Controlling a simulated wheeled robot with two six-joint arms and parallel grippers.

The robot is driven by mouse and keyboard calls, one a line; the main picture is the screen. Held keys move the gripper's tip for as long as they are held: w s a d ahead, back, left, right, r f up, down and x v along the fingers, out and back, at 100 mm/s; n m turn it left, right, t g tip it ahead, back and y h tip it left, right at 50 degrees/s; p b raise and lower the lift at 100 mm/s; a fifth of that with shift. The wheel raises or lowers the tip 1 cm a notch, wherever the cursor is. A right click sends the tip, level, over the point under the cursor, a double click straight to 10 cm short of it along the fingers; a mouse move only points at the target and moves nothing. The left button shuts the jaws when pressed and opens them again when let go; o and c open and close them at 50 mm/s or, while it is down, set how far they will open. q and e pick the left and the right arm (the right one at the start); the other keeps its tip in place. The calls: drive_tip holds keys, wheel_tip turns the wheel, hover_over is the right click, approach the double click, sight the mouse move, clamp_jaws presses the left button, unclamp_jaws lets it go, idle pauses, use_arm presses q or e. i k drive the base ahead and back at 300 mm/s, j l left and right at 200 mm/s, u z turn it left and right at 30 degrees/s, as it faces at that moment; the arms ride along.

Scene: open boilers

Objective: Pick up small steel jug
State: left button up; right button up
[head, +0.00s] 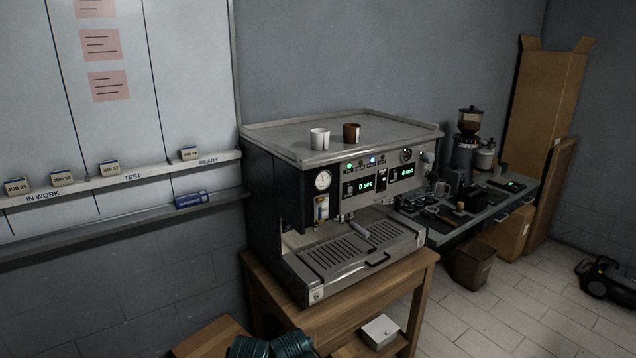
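A small steel jug-like vessel (440,188) stands on the dark side bench to the right of the espresso machine. It is small and dim in the head view, and I cannot make out its handle or spout clearly. Part of the bench around it is hidden behind the machine's right side. Neither of my grippers shows in the head view, so I cannot see whether they hold anything.
The espresso machine (345,180) stands on a wooden table (340,320), with a white cup (320,139) and a brown cup (351,133) on top. A grinder (467,145) stands on the side bench (455,236).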

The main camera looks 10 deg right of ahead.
sight(439, 187)
drive_tip(key=i+l+z, duration=0.15)
drive_tip(key=i+z, duration=0.2)
drive_tip(key=z, duration=0.15)
drive_tip(key=i+z, duration=0.7)
drive_tip(key=z, duration=0.25)
drive_tip(key=i+z, duration=0.25)
drive_tip(key=i, duration=0.5)
drive_tip(key=i+l+u, duration=0.2)
drive_tip(key=i+u, duration=0.15)
drive_tip(key=i+l+u, duration=0.35)
drive_tip(key=i, duration=0.2)
drive_tip(key=i+l+u, duration=0.3)
drive_tip(key=l, duration=0.2)
drive_tip(key=i, duration=0.05)
